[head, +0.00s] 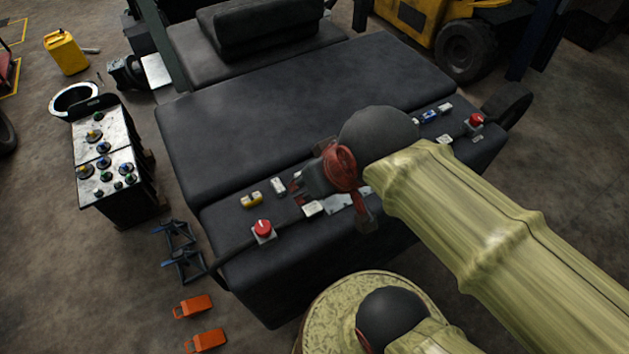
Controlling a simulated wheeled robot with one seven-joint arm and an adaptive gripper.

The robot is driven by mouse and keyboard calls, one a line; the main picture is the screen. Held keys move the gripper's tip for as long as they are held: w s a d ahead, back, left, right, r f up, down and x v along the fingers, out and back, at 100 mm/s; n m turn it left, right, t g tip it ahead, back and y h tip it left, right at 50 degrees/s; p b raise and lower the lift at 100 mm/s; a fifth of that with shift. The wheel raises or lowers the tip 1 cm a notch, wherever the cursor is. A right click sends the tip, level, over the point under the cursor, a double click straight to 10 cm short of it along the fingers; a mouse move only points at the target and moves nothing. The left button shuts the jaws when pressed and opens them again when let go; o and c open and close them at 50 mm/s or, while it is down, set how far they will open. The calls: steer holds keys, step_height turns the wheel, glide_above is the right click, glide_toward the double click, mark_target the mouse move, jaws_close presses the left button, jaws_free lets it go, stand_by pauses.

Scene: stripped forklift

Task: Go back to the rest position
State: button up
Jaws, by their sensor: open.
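My gripper (312,184) shows in the head view as a dark grey piece beyond a red ring, at the end of my olive-sleeved arm. It is over the middle of the front ledge of a black forklift body (265,125). The gripper is open, and I see nothing held in it. Its fingertips are small and dark against the black body, so whether they touch the ledge is unclear. My arm reaches in from the lower right and hides part of the ledge.
Red buttons (263,228) and (476,120) stand on the ledge, with small yellow (251,199), white (278,185) and blue (429,116) parts between them. A battery-like box (105,160), blue stands (182,264) and orange blocks (193,306) are on the floor at left.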

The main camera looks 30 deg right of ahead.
steer(key=shift+f, duration=0.1)
step_height(320, 180, down, 20)
steer(key=b, duration=2)
steer(key=shift+f+b, duration=0.15)
steer(key=shift+b, duration=0.15)
steer(key=shift+o, duration=0.5)
steer(key=shift+w, duration=0.1)
